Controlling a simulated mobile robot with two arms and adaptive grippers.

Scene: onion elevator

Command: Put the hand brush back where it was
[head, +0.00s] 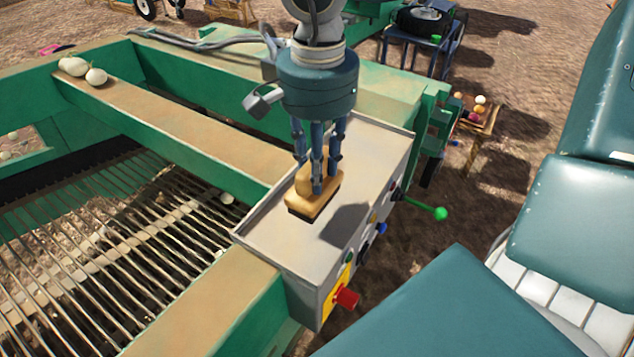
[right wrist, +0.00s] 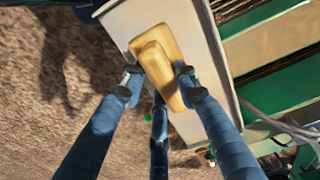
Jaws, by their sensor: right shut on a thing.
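The hand brush (head: 318,198) has a yellow wooden body and dark bristles. In the head view it is at the top face of the grey control box (head: 285,225). My right gripper (head: 318,180) points down with its fingers around the brush's handle and is shut on it. In the right wrist view the brush (right wrist: 158,50) lies between the fingers of my right gripper (right wrist: 157,85), over the grey box top. I cannot tell whether the bristles touch the box or hang just above it. My left gripper is not in view.
The control box carries a red knob (head: 346,297), several buttons and a green-tipped lever (head: 440,213). A green frame with metal bars (head: 120,250) lies to the left, with white onions (head: 96,77) on a beam.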

